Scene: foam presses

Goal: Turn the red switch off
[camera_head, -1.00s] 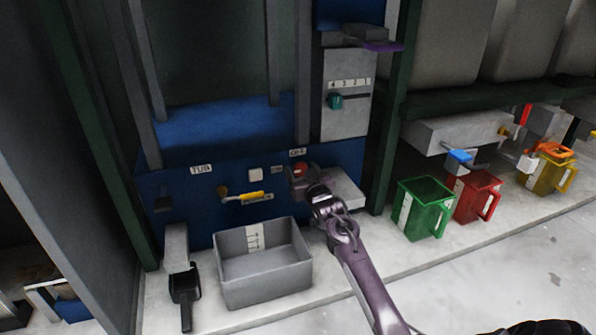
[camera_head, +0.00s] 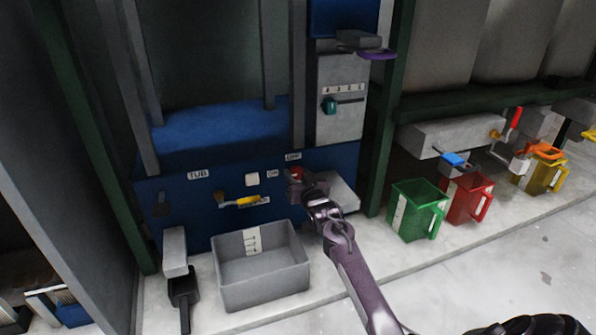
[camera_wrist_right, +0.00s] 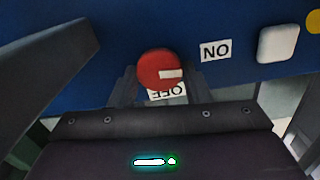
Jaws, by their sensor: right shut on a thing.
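The red switch (camera_head: 296,173) is a round knob on the blue press panel, and it shows closer in the right wrist view (camera_wrist_right: 158,70). Its white mark points to the right of the wrist picture, the side of the ON label (camera_wrist_right: 216,50). The OFF label (camera_wrist_right: 167,92) lies just below the knob there, partly covered. My right gripper (camera_head: 302,183) is at the panel, its fingers on either side of the knob, shut on it. The fingertips are small and partly hidden behind the gripper body. My left gripper is not in view.
A grey tub (camera_head: 262,285) stands on the floor left of my right arm. A yellow-handled lever (camera_head: 240,201) and a white button (camera_head: 252,179) are left of the switch. A light grey block (camera_head: 343,192) is close on the right. Green (camera_head: 418,208) and red (camera_head: 468,198) jugs stand further right.

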